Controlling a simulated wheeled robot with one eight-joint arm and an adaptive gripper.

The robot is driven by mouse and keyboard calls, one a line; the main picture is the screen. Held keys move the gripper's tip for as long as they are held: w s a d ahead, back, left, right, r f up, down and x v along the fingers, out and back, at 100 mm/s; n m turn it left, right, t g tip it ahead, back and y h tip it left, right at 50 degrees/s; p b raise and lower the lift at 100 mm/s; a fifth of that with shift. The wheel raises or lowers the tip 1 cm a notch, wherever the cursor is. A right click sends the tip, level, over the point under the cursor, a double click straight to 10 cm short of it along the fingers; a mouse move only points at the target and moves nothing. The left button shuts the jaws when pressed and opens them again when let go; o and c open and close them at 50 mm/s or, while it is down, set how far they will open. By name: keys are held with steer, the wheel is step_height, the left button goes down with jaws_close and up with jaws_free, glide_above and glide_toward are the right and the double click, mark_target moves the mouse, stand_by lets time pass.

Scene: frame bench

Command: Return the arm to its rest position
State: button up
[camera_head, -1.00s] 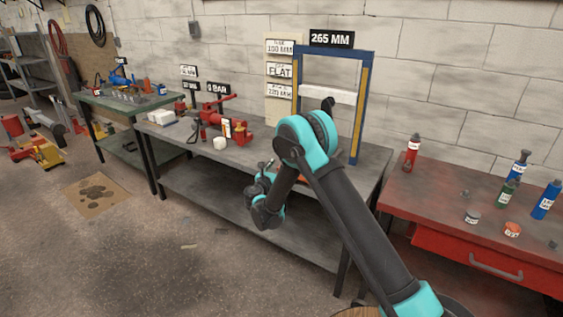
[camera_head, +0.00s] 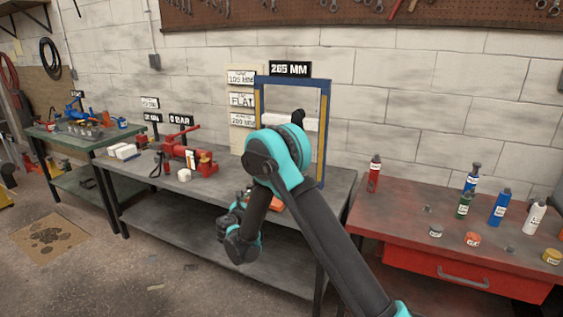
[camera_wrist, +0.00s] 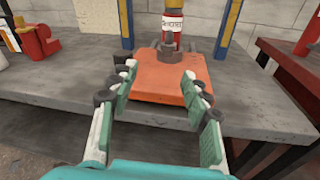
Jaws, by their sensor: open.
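My arm reaches up from the lower right in the head view, bends at a teal elbow joint and folds down toward the front of the grey bench (camera_head: 115,177). The gripper end is mostly hidden there behind my own arm links. In the wrist view my gripper (camera_wrist: 157,88) is open, with its two fingers spread apart and nothing between them. Beyond the fingers, an orange plate (camera_wrist: 165,68) lies on the grey bench. A red bottle-like item with a white label (camera_wrist: 172,24) stands at the plate's far side.
A blue and yellow frame (camera_head: 322,130) with a "265 MM" sign stands on the bench behind my arm. A red pump (camera_head: 195,158) is to its left. At right, a red bench (camera_head: 400,220) holds several bottles and small tins. Open floor lies at lower left.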

steer(key=s+d+r+m+g+h, duration=0.15)
steer(key=d+m, duration=0.25)
steer(key=d, duration=0.5)
steer(key=d+r+m+g+h, duration=0.1)
steer(key=d+r+m+g, duration=0.2)
steer(key=d, duration=0.6)
steer(key=s+d+m+g, duration=0.3)
steer(key=s+d+m, duration=0.6)
steer(key=d, duration=0.4)
steer(key=s+d+f+m+g+y, duration=0.1)
steer(key=s+d+m+y, duration=0.1)
steer(key=s+m, duration=0.3)
steer(key=s+d+f+m+g+y, duration=0.1)
steer(key=s+m, duration=0.4)
steer(key=s, duration=0.8)
steer(key=s+d+f+m+g+y, duration=0.2)
steer(key=s+d+m, duration=0.3)
steer(key=s, duration=0.4)
steer(key=shift+s+f+m+g+y, duration=0.35)
steer(key=shift+s+f+m, duration=0.05)
steer(key=shift+f, duration=0.25)
